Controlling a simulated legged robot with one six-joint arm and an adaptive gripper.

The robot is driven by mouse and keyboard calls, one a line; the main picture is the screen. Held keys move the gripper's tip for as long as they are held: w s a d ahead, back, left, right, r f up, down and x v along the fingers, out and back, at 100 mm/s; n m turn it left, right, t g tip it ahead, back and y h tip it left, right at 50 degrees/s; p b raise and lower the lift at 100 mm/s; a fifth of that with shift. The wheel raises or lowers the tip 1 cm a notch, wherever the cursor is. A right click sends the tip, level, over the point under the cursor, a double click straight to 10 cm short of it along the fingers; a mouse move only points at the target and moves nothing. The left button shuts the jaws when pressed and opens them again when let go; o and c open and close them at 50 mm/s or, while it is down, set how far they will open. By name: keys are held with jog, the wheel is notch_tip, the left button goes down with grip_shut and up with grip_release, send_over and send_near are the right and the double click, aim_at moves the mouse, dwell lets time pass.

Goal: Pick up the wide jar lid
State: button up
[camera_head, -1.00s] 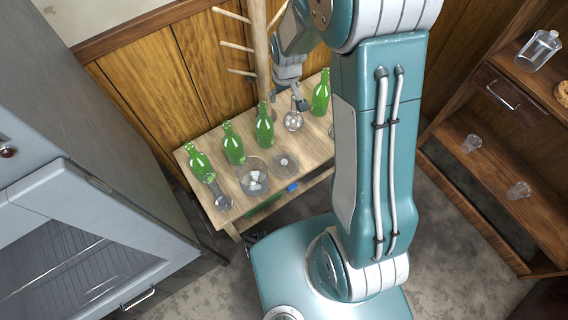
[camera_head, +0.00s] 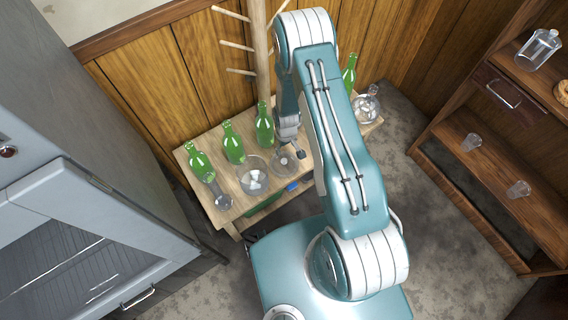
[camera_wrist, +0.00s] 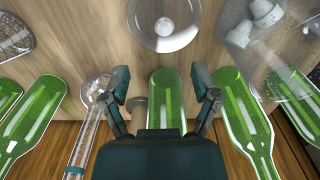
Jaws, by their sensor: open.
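The wide jar lid (camera_head: 287,160) is a clear glass disc with a central knob, lying on the wooden table beside a glass jar (camera_head: 252,181). In the wrist view the lid (camera_wrist: 165,24) is at the top centre, cut by the frame edge, with a pale round knob. My gripper (camera_head: 298,151) is by the lid in the head view and covers part of its right side. In the wrist view my gripper (camera_wrist: 167,88) has its two fingers spread, with nothing held. The lid lies beyond the fingertips; their height above the table is unclear.
Several green bottles (camera_head: 233,144) stand along the wall side of the table (camera_head: 225,213); one (camera_wrist: 166,95) shows between my fingers. A long-necked glass piece (camera_wrist: 90,112) is beside the left finger. A glass vessel (camera_head: 366,109) stands at the table's right end. A wooden post rises behind.

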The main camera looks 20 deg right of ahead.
aim_at(284, 160)
notch_tip(284, 160, down, 6)
jog(key=shift+r, duration=0.1)
jog(key=shift+a+f, duration=0.2)
jog(key=shift+f, duration=1.1)
jog(key=shift+a+f, duration=0.15)
jog(key=shift+f, duration=1.15)
grip_shut()
